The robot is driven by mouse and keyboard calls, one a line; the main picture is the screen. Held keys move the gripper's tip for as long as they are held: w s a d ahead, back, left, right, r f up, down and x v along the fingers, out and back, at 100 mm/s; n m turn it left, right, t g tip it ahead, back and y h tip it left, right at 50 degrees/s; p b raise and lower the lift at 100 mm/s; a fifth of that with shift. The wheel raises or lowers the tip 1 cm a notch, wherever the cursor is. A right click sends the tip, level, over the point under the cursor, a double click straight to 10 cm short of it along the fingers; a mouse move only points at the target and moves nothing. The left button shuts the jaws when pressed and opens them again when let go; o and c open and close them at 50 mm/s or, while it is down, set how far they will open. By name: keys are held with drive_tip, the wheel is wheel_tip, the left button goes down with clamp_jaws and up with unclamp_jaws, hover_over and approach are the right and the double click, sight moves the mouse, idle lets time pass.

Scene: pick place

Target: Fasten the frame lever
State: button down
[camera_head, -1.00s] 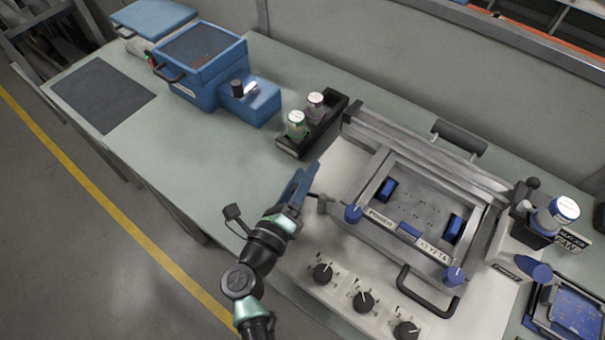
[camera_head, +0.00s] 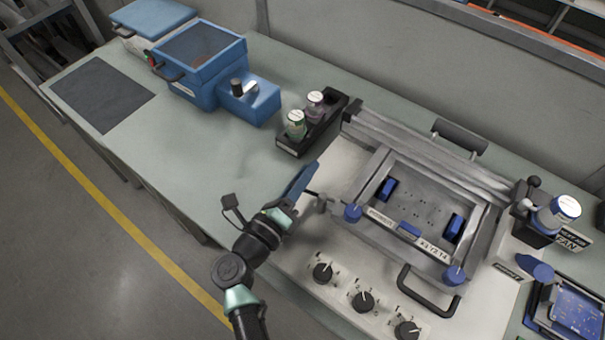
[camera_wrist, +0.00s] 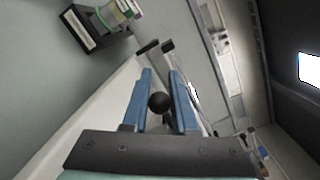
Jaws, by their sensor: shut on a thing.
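The frame fixture (camera_head: 436,172) is a grey metal frame with blue pads and blue knobs, set on a white base. A small lever (camera_head: 320,199) sticks out at its left side. My gripper (camera_head: 307,176) has blue fingers and is at this lever, left of the frame. In the wrist view a black ball knob (camera_wrist: 159,102) sits between the two fingers of my gripper (camera_wrist: 160,74). The fingers are closed around it. The lever's shaft is mostly hidden in both views.
A black holder (camera_head: 318,136) with two bottles stands behind my gripper. Black dials (camera_head: 362,301) and a black handle (camera_head: 424,296) are at the front. A blue box (camera_head: 200,65) stands back left. The table (camera_head: 190,160) is clear left of my gripper.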

drive_tip(key=m+g+h+b, duration=0.1)
drive_tip(key=w+d+m+g+h+b, duration=0.1)
drive_tip(key=h, duration=0.1)
drive_tip(key=shift+f+m, duration=0.2)
drive_tip(key=shift+m, duration=0.1)
drive_tip(key=shift+s+d+r+m+g+h+b, duration=0.1)
drive_tip(key=shift+d+r+m+g+h+b, duration=0.1)
drive_tip(key=shift+m+g+h+b, duration=0.35)
drive_tip(key=c, duration=0.7)
unclamp_jaws()
drive_tip(key=b+v, duration=0.1)
drive_tip(key=v, duration=1.2)
drive_tip(key=shift+a, duration=0.1)
